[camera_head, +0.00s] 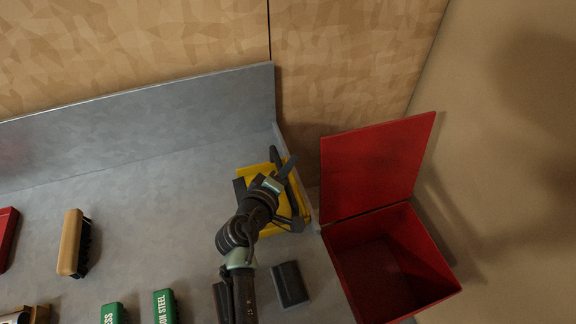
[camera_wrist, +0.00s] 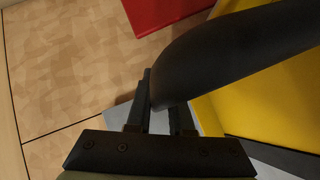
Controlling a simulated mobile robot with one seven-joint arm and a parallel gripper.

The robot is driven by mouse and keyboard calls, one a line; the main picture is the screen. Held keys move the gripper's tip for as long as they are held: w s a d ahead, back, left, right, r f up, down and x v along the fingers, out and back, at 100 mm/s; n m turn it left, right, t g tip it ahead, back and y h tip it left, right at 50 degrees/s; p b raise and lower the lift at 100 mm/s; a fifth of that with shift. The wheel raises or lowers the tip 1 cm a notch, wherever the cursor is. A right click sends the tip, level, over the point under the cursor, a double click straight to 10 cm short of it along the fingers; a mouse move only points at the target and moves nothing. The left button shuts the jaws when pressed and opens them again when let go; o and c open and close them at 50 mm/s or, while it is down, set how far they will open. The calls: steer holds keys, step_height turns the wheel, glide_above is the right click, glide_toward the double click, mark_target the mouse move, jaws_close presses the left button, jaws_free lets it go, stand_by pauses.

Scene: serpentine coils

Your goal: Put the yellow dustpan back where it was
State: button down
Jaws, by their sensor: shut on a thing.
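The yellow dustpan (camera_head: 252,174) is at the right end of the grey bench, partly hidden behind my arm in the head view. In the wrist view its yellow pan (camera_wrist: 252,108) fills the right side, and its thick black handle (camera_wrist: 220,60) crosses from the upper right to my fingers. My gripper (camera_head: 277,178) is shut on this handle; its black fingers (camera_wrist: 163,103) show at the handle's end in the wrist view. I cannot tell whether the pan touches the bench.
An open red metal box (camera_head: 368,235) with its lid up stands just right of the bench. A grey block (camera_head: 289,284) lies in front of the dustpan. A wooden brush (camera_head: 72,243) and green boxes (camera_head: 166,306) lie further left. A raised back edge (camera_head: 150,125) borders the bench.

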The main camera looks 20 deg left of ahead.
steer(key=c, duration=0.7)
jaws_free()
steer(key=shift+r, duration=0.1)
steer(key=shift+f, duration=0.2)
steer(key=shift+s, duration=0.15)
steer(key=v, duration=1.2)
steer(key=shift+s+a+r+b, duration=0.1)
steer(key=shift+s+r+b, duration=0.15)
steer(key=shift+s+b, duration=0.15)
